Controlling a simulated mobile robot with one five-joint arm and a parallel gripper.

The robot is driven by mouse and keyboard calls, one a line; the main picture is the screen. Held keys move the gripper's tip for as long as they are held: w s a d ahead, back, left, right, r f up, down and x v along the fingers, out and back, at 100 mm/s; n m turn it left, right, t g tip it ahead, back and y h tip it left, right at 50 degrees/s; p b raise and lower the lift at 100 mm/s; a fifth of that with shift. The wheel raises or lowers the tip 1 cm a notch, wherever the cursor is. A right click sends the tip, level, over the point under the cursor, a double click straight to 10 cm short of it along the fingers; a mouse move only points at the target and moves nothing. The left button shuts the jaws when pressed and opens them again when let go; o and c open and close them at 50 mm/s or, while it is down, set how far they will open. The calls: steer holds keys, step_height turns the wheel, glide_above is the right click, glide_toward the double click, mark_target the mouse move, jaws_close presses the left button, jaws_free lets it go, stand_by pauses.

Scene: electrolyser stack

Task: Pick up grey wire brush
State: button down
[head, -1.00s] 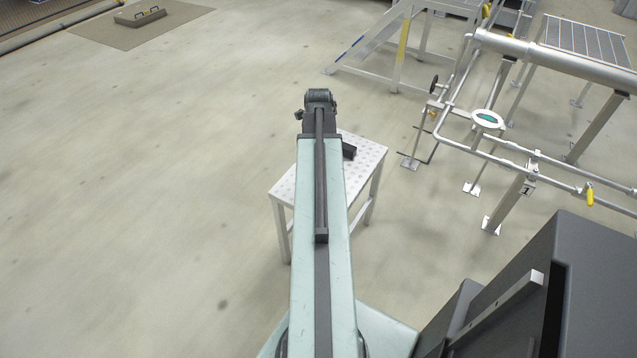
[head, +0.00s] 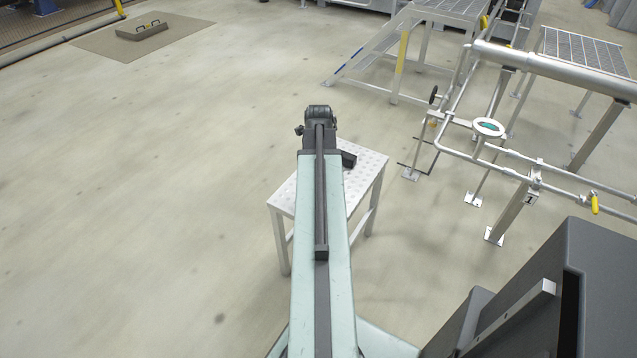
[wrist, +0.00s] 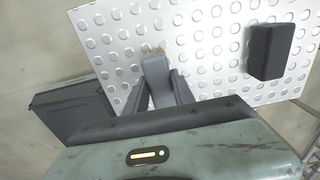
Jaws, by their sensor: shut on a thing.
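The grey wire brush (wrist: 156,77) shows in the wrist view as a smooth grey piece between my two fingers, over the perforated top of a small metal table. My gripper (wrist: 160,90) is shut on it, a finger on each side. I cannot tell whether the brush touches the table. In the head view my own arm hides the fingers and the brush.
A dark block (wrist: 272,50) lies right of the brush on the light table (head: 367,172); it also shows in the head view (head: 348,159). Pipework with a round gauge (head: 488,128) stands to the right. A dark cabinet (head: 590,270) is at lower right.

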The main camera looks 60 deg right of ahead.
step_height(320, 180, up, 10)
steer(key=p, duration=0.9)
steer(key=shift+f, duration=0.2)
